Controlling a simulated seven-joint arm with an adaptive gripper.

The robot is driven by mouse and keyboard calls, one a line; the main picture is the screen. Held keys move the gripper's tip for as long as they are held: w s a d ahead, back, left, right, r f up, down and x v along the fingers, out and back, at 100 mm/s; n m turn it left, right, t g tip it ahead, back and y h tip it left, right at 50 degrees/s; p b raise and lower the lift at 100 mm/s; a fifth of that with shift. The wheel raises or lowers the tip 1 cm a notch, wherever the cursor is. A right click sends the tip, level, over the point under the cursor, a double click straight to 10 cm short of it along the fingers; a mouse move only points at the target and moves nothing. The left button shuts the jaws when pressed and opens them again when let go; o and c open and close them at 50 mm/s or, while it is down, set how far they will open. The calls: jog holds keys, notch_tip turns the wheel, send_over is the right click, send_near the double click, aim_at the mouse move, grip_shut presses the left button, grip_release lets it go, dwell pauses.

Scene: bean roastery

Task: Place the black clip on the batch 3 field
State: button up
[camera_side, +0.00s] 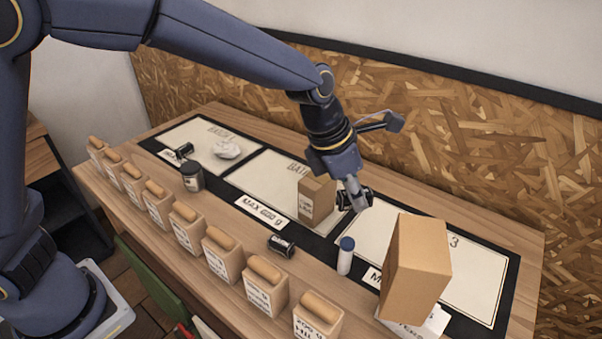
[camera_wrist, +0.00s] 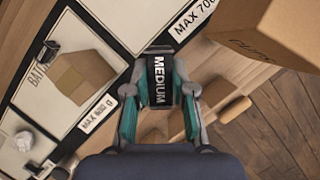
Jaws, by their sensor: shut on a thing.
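My gripper (camera_side: 355,190) is shut on a black piece lettered MEDIUM (camera_wrist: 160,80), seemingly the black clip; its exact form is hard to tell. It also shows dark between the fingers in the wrist view (camera_wrist: 158,98). In the side view the gripper is in front of the edge between the middle and right fields, right of a small carton. The batch 3 field (camera_side: 480,287) is the white panel at the right, partly hidden by a tall carton; in the wrist view part of a white field (camera_wrist: 130,22) shows beyond the fingertips.
The tall carton (camera_side: 415,262) stands at the right, close in the wrist view too (camera_wrist: 275,30). The small carton (camera_side: 316,200), a white-and-blue tube (camera_side: 345,256) and a black labelled item (camera_side: 281,245) are nearby. Several wooden-topped blocks (camera_side: 222,250) line the front edge.

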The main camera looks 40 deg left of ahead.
jog(key=s+d+f, duration=0.2)
jog(key=s+f, duration=0.1)
jog(key=f, duration=0.2)
jog(key=shift+m, duration=0.3)
jog(key=w+d+f, duration=0.2)
jog(key=w+f, duration=0.1)
jog(key=w, duration=0.1)
jog(key=w+d+f, duration=0.2)
jog(key=w+f, duration=0.2)
jog(key=w+d+f, duration=0.3)
jog(key=w, duration=0.1)
jog(key=shift+f, duration=1.7)
jog(key=shift+f, duration=0.1)
jog(key=o, duration=0.8)
